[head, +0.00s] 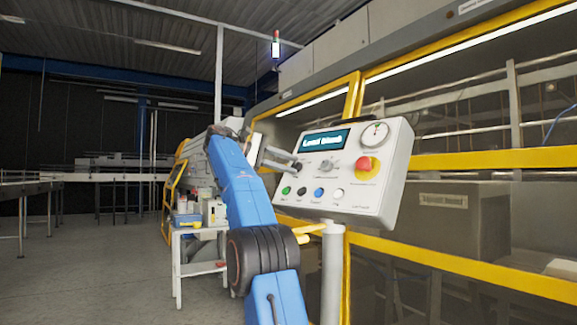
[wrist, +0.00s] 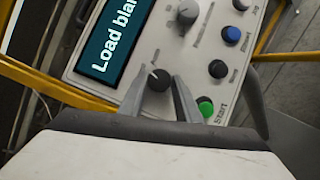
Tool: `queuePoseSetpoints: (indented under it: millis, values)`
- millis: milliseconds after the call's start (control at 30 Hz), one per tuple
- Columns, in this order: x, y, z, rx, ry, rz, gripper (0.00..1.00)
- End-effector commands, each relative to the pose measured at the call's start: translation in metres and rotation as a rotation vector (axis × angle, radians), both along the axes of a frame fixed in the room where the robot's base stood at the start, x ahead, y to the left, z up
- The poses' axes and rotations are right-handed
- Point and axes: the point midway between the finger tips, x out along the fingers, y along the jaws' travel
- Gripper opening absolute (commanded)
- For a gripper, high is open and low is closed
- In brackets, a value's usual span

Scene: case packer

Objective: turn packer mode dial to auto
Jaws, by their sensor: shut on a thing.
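The packer's control panel (head: 385,185) is a tilted white box, and its screen (head: 325,139) reads "Load blank". A small black dial (wrist: 154,83) with a pale pointer mark sits below the screen; the dial's lettering is too small to read. My gripper (head: 291,163) reaches the panel's left side. In the wrist view my gripper (wrist: 160,80) has one finger on each side of the black dial and is shut on it. A second, grey knob (wrist: 187,14) is apart from the fingers; it also shows in the head view (head: 324,167).
A green button (wrist: 205,106) is close beside the right finger. Black, blue (head: 318,192) and white buttons continue that row. A red emergency stop (head: 364,164) on yellow and a round gauge (head: 375,134) are at right. Yellow guard frames (head: 465,160) stand behind the panel.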

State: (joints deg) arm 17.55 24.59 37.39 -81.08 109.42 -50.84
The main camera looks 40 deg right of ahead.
Motion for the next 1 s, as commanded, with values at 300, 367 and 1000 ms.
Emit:
queuePoseSetpoints:
  millis: [300, 367, 1000]
  values:
    - [0.0005, -0.0009, 0.0002, -0.001, -0.103, -0.062, 0.08]
    - [0.0005, -0.001, 0.0005, -0.002, -0.115, -0.067, 0.08]
    - [0.0002, -0.0008, 0.0005, -0.001, -0.137, -0.083, 0.35]
